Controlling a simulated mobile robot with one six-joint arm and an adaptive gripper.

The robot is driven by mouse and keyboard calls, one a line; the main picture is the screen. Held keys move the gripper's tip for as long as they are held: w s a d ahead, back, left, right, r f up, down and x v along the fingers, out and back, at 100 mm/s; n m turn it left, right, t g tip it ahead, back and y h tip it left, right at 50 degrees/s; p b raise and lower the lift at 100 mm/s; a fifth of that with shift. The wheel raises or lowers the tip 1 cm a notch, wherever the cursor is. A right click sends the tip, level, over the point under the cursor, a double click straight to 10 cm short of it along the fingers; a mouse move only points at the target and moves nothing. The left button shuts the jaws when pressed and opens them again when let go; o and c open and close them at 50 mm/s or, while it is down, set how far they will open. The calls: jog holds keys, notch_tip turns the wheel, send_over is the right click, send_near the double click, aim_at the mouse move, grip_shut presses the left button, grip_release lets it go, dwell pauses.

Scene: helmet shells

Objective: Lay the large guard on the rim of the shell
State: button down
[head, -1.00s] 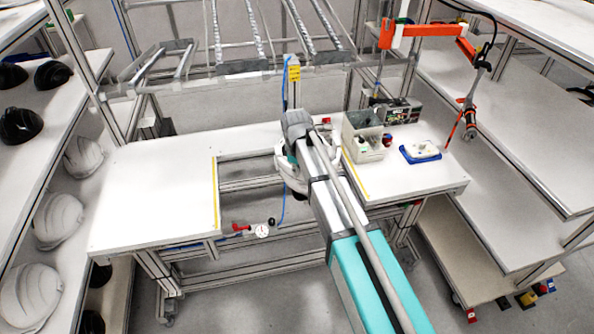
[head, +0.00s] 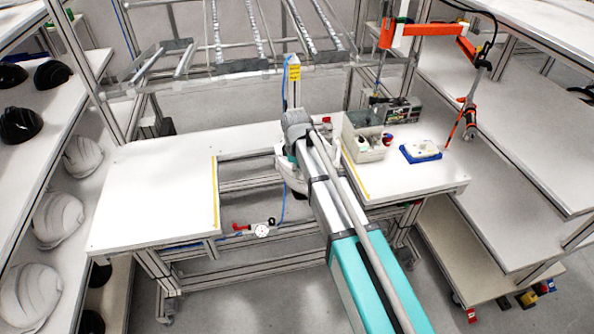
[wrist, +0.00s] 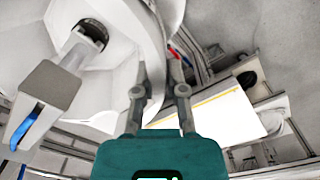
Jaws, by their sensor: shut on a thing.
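The white shell (wrist: 112,75) fills the upper left of the wrist view, its hollow side showing, with a grey holder (wrist: 48,85) at its inside. In the head view a white curved part of it (head: 287,165) shows left of my arm. My gripper (wrist: 159,65) has its two fingers on either side of a white curved band (wrist: 155,40), which I take to be the large guard. The band lies along the shell's rim; I cannot tell whether it touches it. In the head view my arm hides the gripper.
The workbench has a bare left top (head: 160,190) and a right top with a grey bin (head: 365,135) and a blue-edged tray (head: 420,151). A gap lies between the tops. Shelves with helmet shells (head: 57,215) stand at the left. An orange arm (head: 425,30) hangs at the right.

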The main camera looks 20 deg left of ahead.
jog(key=shift+f, duration=0.1)
dwell(0.3)
jog(key=c, duration=0.6)
grip_release()
jog(key=shift+r, duration=0.2)
